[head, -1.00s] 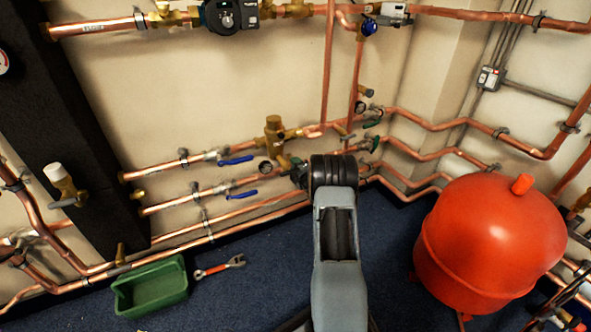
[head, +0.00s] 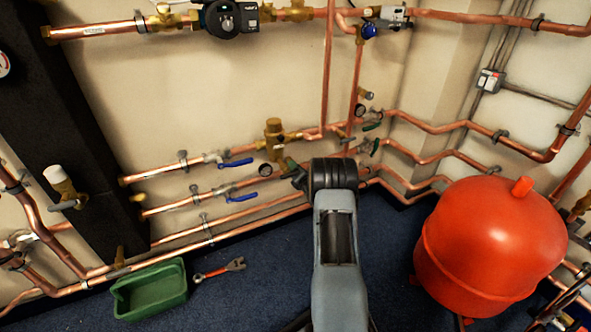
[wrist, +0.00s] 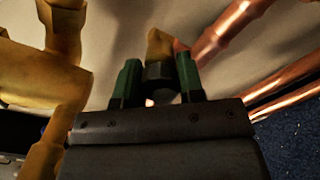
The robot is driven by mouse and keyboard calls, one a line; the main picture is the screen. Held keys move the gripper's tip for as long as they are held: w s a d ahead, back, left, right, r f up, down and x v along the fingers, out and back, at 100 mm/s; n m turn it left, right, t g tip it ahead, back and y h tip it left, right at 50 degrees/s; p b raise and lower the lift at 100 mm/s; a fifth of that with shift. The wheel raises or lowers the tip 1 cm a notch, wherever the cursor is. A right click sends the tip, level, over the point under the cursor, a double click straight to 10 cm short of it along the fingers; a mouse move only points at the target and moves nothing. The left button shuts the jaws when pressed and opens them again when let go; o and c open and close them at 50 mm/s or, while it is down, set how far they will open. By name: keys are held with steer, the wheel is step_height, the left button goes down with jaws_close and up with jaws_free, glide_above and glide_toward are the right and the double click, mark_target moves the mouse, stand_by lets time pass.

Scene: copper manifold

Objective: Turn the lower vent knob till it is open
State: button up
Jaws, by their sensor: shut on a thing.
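In the wrist view, my gripper (wrist: 158,85) has its two green-tipped fingers on either side of a dark knob (wrist: 159,72). The jaws are shut on this knob, which sits on a brass stem (wrist: 159,45) in front of the pale wall. Only part of the knob shows between the fingers, and no mark of its turn position can be read.
In the wrist view, brass fittings (wrist: 62,90) stand close at left and copper pipes (wrist: 235,45) run at right. In the head view, a brass valve (head: 274,132), blue levers (head: 241,197), a red tank (head: 490,240), a green tray (head: 150,290) and a wrench (head: 219,269) are around.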

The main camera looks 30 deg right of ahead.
stand_by(0.4)
steer(key=o, duration=0.9)
steer(key=s+p, duration=0.1)
steer(key=s, duration=0.3)
steer(key=s+a+p, duration=0.1)
steer(key=s, duration=0.4)
steer(key=s+p, duration=0.2)
steer(key=s, duration=0.2)
steer(key=shift+s+a, duration=0.35)
steer(key=shift+a, duration=0.05)
